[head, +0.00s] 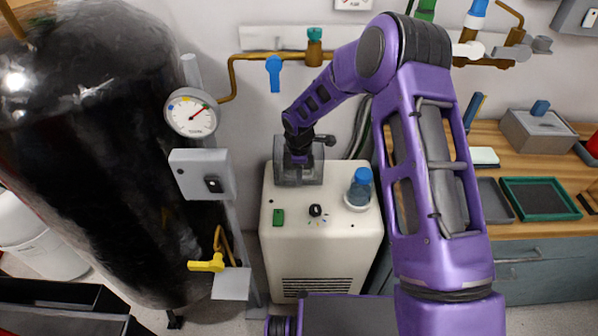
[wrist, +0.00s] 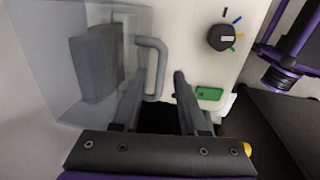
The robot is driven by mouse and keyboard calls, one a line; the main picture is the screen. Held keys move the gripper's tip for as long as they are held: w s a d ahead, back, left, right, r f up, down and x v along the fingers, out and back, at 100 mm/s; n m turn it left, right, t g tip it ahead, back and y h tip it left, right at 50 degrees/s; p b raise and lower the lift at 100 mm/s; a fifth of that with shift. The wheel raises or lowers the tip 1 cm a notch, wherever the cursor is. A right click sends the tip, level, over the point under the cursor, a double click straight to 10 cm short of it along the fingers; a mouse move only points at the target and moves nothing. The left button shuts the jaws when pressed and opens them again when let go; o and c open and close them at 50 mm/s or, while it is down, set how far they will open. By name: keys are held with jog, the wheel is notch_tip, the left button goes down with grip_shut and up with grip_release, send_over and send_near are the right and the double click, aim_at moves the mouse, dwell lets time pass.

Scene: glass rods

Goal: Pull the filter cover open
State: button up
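The filter cover is a translucent grey box on the cream machine; in the head view its grey side (head: 283,172) shows around my gripper, at the machine's back left. In the wrist view the see-through cover (wrist: 60,75) fills the left side, with a darker block visible inside. Its grey bar handle (wrist: 162,66) stands out to the right. My gripper (wrist: 160,80) is open, with one finger to each side of the handle's lower part. I cannot tell whether either finger touches it. In the head view my gripper (head: 300,158) is in front of the cover, its fingers hard to make out.
The machine top (head: 335,238) carries a black knob (head: 315,210), a green switch (head: 278,217) and a blue-capped bottle (head: 360,187). A black tank (head: 90,130) with a gauge (head: 191,113) stands left. A wooden bench (head: 550,160) with trays is at right.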

grip_shut()
dwell(1.2)
